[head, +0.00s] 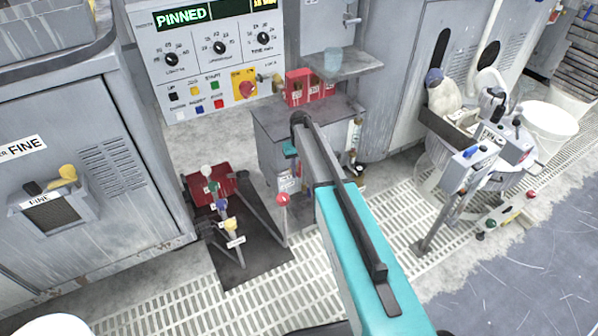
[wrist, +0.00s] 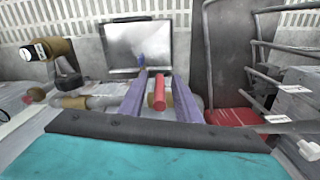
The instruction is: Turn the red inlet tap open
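In the wrist view a red bar-shaped handle (wrist: 159,93), which looks like the red inlet tap, lies between the two purple fingers of my gripper (wrist: 160,77). The fingers stand apart, with a gap visible on each side of the handle. I cannot tell how deep it sits between them. Brass-coloured pipework (wrist: 75,102) shows beside it on the left. In the head view my teal arm reaches toward the grey cabinet (head: 275,130), and it hides my fingertips and the tap.
A red-based lever stand (head: 222,183) with coloured knobs is left of the cabinet. A red-knobbed post (head: 283,200) stands close to my arm. Slatted floor grating is partly clear.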

